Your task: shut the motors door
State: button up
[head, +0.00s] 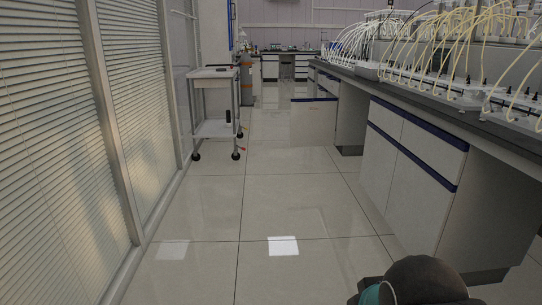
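A light cabinet door (313,122) stands out from the long bench into the aisle, some way ahead. It is swung open, its flat face turned toward me. Any label on it is too small to read, so I cannot tell for sure that it is the motors door. The inside of its cabinet is hidden from here. My gripper is not in view; only a dark rounded part of my own arm with a teal cap shows at the bottom right.
The long bench (416,104) with tubed reactors runs along the right; its nearer cabinet (408,165) is closed. A white trolley (214,129) stands left of the aisle by the glass partition (60,150). The tiled floor (285,200) between them is clear.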

aim_at(313, 123)
jog(key=i, duration=4)
jog(key=z, duration=0.5)
